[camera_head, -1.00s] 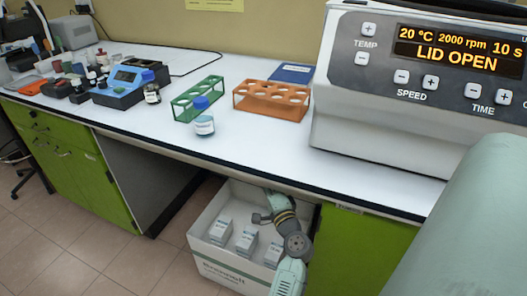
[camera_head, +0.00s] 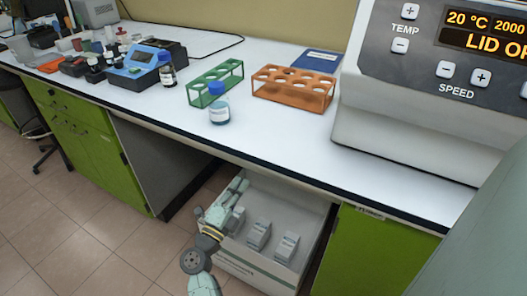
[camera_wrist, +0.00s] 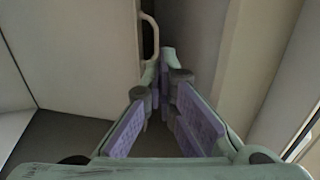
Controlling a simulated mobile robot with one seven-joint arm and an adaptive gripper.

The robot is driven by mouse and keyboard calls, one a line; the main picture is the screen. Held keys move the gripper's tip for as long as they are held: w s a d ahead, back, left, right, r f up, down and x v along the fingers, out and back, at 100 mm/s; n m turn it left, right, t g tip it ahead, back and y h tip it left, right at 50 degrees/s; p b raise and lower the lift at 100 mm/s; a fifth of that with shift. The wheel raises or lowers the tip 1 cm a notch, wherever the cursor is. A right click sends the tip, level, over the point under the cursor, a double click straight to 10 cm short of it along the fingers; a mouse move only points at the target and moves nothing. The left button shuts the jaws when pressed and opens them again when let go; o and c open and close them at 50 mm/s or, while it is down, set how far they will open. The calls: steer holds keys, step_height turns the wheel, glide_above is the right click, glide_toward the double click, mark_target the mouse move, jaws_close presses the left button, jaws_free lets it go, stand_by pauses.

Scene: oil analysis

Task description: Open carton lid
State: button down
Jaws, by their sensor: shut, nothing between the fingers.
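The white carton (camera_head: 262,272) stands on the floor under the bench, in the gap between green cabinets. Its top looks open, and I cannot make out a separate lid flap. Several small white boxes (camera_head: 258,236) stand inside it. My gripper (camera_head: 240,183) is at the carton's left rear side, near its rim; I cannot tell whether it touches. My arm crosses in front of the carton's left side. In the wrist view my gripper (camera_wrist: 165,62) has its purple-padded fingers meeting at the tips, with nothing between them. Pale panels lie on both sides of the fingers there.
The white bench top (camera_head: 280,127) overhangs the carton. A green cabinet (camera_head: 365,255) stands at the right and another (camera_head: 90,150) at the left.

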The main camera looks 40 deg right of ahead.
steer(key=p+x, duration=0.2)
steer(key=x, duration=1.1)
steer(key=shift+s+d+g, duration=0.25)
steer(key=shift+s+g, duration=0.05)
steer(key=shift+p, duration=0.3)
steer(key=x, duration=0.2)
steer(key=r+p+x, duration=0.1)
steer(key=x, duration=0.2)
steer(key=shift+r, duration=0.1)
steer(key=shift+a, duration=0.15)
